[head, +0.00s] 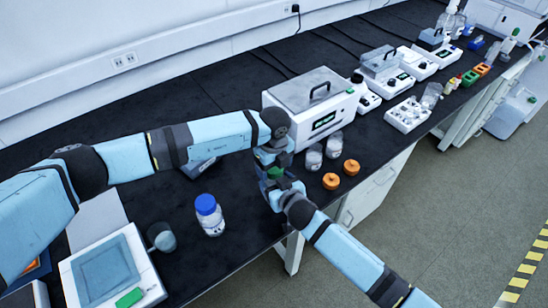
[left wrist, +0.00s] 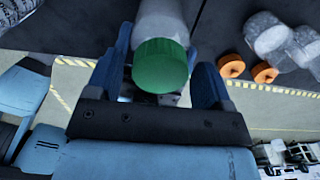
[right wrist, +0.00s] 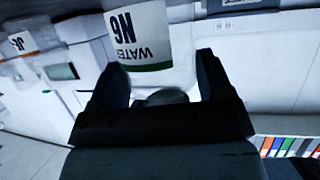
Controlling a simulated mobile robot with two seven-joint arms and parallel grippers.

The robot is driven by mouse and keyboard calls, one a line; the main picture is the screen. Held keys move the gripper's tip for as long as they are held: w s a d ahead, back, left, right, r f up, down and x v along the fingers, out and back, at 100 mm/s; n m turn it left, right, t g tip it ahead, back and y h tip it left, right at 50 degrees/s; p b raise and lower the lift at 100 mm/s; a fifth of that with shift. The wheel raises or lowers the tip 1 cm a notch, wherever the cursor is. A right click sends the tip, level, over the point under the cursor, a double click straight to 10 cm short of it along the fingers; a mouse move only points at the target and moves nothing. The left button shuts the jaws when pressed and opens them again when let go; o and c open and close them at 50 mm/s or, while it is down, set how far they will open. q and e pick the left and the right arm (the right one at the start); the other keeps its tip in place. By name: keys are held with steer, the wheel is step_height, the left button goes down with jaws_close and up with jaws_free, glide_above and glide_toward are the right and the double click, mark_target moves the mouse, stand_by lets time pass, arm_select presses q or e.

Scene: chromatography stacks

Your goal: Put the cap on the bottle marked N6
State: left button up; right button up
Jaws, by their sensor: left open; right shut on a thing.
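The bottle marked N6 (right wrist: 140,35) shows in the right wrist view with a white "WATER N6" label and a green line. My right gripper (right wrist: 162,80) is shut on it and holds it up by the table's front edge. The green cap (left wrist: 162,66) sits at the bottle's mouth end in the left wrist view; how tightly it is seated cannot be told. My left gripper (left wrist: 160,82) is open, with its fingers on either side of the cap. In the head view the cap (head: 274,172) is partly hidden between the two grippers.
Two clear bottles (head: 314,157) and two orange caps (head: 331,181) stand just right of the grippers. A blue-capped bottle (head: 208,216) stands to the left. A white lidded bath (head: 310,104) is behind. Dark bench top is free between the blue-capped bottle and the grippers.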

arm_select(q)
steer(key=shift+f, duration=0.2)
steer(key=c, duration=0.9)
steer(key=m, duration=0.4)
steer(key=shift+m, duration=0.3)
steer(key=m, duration=0.5)
steer(key=o, duration=1)
